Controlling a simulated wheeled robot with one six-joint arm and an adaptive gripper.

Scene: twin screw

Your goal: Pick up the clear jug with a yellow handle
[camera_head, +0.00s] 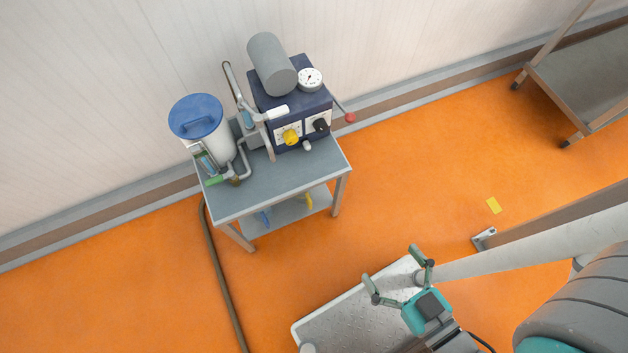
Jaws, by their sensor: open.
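A small yellow piece (309,201), which looks like a handle, shows on the lower shelf of the grey metal cart, near its right side. A clear jug body around it cannot be made out; the cart's top partly covers that shelf. My gripper (391,265) is in the lower middle right of the view, with its two fingers spread wide and nothing between them. It is to the right of and nearer than the cart, well apart from the yellow piece.
The cart (285,183) carries a blue-lidded container (197,120), pipes and a dark blue machine (291,96). A small blue piece (264,217) is on its lower shelf. A hose (217,270) runs along the orange floor. A metal table (585,80) stands upper right.

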